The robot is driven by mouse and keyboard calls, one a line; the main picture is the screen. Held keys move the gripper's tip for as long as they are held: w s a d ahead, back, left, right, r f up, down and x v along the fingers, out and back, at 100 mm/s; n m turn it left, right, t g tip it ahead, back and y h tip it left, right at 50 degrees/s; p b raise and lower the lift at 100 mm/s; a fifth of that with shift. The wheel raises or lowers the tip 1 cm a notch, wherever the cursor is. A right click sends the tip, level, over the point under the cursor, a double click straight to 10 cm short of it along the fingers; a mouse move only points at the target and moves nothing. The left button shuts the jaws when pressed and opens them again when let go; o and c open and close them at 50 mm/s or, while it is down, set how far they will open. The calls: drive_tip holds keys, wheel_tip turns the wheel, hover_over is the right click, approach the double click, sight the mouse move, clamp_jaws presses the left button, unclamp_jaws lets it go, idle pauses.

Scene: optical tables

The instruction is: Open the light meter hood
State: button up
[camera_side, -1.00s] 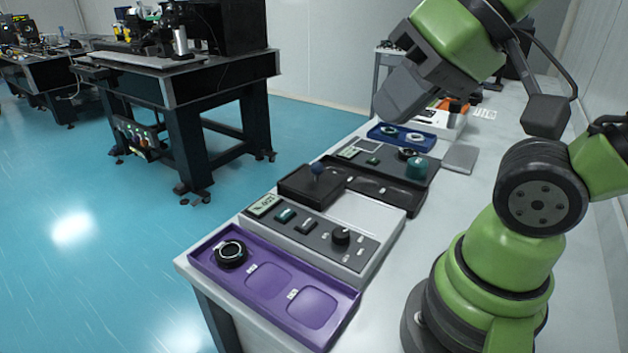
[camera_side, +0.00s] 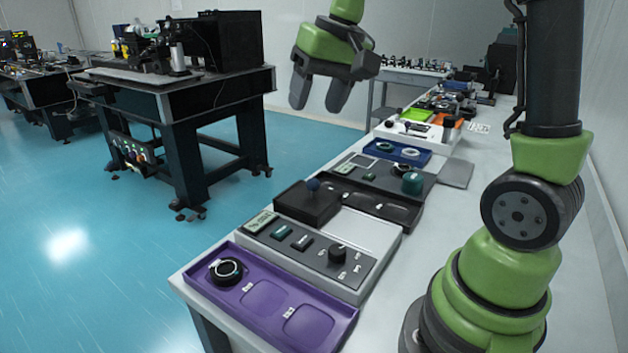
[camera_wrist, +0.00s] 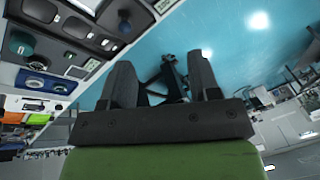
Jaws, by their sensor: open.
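The light meter (camera_side: 318,250) is a grey panel with a small display, two buttons and a black dial, near the front of the bench. A dark, box-like hood (camera_side: 296,207) with a blue ball knob (camera_side: 313,185) sits at its back left, beside a bare pale plate (camera_side: 362,234). The hood looks lowered, but I cannot see under it. My gripper (camera_side: 319,106) is open and empty, high above and beyond the hood, fingers pointing down. In the wrist view its two fingers (camera_wrist: 163,82) are apart with nothing between them.
A purple tray (camera_side: 252,298) with a black ring lies in front of the meter. Behind it are a black tray (camera_side: 375,202), a dark panel with a green knob (camera_side: 412,183) and a blue tray (camera_side: 395,152). Floor shows left of the bench.

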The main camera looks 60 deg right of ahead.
drive_tip(key=w+d+f+g, duration=0.1)
drive_tip(key=w+d+f, duration=0.3)
drive_tip(key=d+f, duration=0.1)
drive_tip(key=m+g, duration=0.1)
approach(314, 179)
drive_tip(key=shift+y, duration=0.4)
drive_tip(key=f, duration=0.3)
drive_tip(key=w+f, duration=0.1)
drive_tip(key=f, duration=0.6)
drive_tip(key=shift+w+a+f, duration=0.1)
drive_tip(key=shift+w+a, duration=0.05)
drive_tip(key=shift+a, duration=0.25)
